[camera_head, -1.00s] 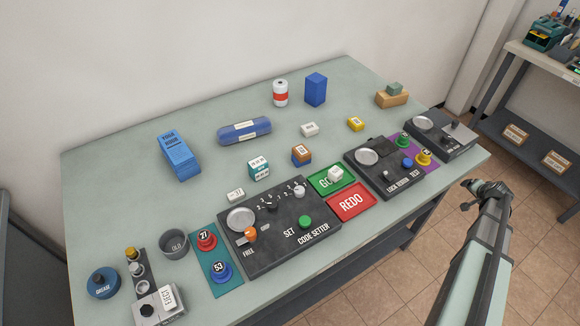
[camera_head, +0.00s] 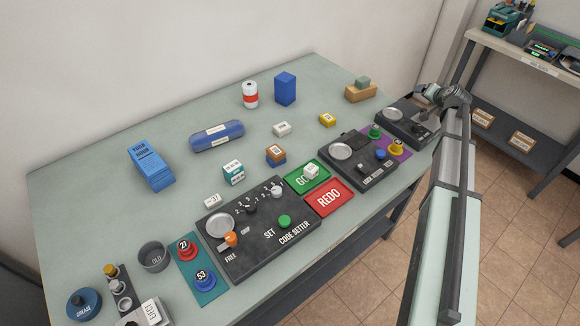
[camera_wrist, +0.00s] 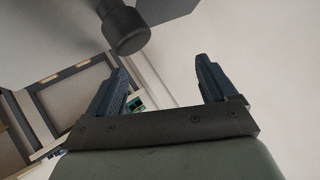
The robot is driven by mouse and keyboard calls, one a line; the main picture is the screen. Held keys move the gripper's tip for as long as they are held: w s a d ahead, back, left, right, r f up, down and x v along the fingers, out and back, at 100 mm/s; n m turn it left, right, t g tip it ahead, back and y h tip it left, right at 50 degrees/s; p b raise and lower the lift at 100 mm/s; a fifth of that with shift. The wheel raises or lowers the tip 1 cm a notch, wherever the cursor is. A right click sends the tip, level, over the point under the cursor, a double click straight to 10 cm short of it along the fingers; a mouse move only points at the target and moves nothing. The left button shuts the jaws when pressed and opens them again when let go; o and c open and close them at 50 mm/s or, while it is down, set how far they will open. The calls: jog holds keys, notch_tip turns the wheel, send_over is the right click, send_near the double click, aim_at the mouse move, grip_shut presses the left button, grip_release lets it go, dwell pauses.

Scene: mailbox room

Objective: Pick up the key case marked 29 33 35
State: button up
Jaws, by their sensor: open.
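A teal and white block with small dark markings (camera_head: 233,172) stands on the table behind the code setter panel. An orange and blue block with a pale label (camera_head: 276,154) stands to its right. The markings on both are too small to read, so I cannot tell which carries 29 33 35. My gripper (camera_head: 428,92) is over the table's far right end, near the right-hand panel and well away from both blocks. In the wrist view my gripper (camera_wrist: 160,75) is open, with nothing between its fingers; neither block shows there.
The code setter panel (camera_head: 262,238), green GO pad (camera_head: 298,180) and red REDO pad (camera_head: 329,198) lie along the front. The table's middle has free room.

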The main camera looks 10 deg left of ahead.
jog(key=s+a+r+n+g+y, duration=0.1)
jog(key=a+n+g, duration=0.1)
jog(key=a, duration=0.9)
jog(key=s+a+r+n+g+y, duration=0.1)
jog(key=s+a+n+y, duration=0.15)
jog(key=a, duration=0.85)
notch_tip(320, 180, up, 7)
jog(key=n+g+h, duration=0.4)
jog(key=n+g, duration=0.4)
jog(key=n, duration=0.3)
send_over(232, 166)
jog(key=f, duration=0.8)
jog(key=shift+w+d, duration=0.2)
jog(key=shift+s+a+f, duration=0.15)
jog(key=shift+f, duration=2.55)
jog(key=shift+c, duration=0.3)
jog(key=c, duration=1)
